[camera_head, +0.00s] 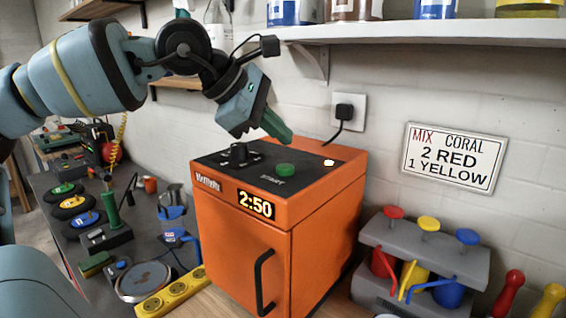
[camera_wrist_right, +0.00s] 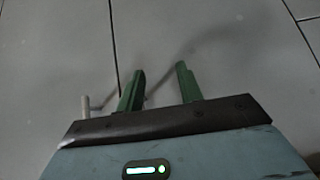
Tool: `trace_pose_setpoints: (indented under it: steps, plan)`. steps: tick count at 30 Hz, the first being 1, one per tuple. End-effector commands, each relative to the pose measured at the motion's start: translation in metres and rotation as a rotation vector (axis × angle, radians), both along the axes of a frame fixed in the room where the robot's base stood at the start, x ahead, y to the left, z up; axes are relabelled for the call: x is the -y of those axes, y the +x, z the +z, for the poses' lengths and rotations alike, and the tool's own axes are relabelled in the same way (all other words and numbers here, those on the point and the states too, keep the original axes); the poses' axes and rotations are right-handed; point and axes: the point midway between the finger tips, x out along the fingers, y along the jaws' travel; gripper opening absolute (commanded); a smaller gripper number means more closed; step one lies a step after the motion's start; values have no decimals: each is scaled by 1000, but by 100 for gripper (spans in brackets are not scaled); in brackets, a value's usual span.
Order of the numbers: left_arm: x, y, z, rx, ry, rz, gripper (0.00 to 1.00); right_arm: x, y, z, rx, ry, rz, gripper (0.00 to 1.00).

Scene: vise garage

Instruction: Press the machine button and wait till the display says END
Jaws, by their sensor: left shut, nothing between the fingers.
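The orange machine (camera_head: 225,245) stands on the bench in the head view, with a dark top panel and a door with a black handle. Its display (camera_head: 255,204) reads 2:50. The round green button (camera_head: 285,170) labelled START is on the top panel, beside a black knob (camera_head: 239,154). A small light (camera_head: 328,162) glows at the panel's right. My left gripper (camera_head: 277,128) is shut and empty, its green fingertips above and slightly behind the button, apart from it. My right gripper (camera_wrist_right: 158,88) is open and empty over a grey tiled floor in the right wrist view.
A grey rack (camera_head: 425,248) with red, yellow and blue items stands right of the machine. A sign (camera_head: 454,158) and a plugged socket (camera_head: 347,112) are on the wall. A shelf (camera_head: 420,30) with cans hangs above. Tools and a yellow power strip (camera_head: 170,292) crowd the left.

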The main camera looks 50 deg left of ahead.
Motion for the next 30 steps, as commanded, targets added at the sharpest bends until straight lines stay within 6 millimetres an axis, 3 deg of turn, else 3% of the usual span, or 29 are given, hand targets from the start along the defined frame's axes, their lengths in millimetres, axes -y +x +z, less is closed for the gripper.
trace_pose_setpoints:
  steps: [9,30]
  plan:
    - [0,0,25,2,1,1,0,0,1,10,10,0,0,36]
    - [0,0,25,0,-1,1,0,0,8,11,21,0,1,36]
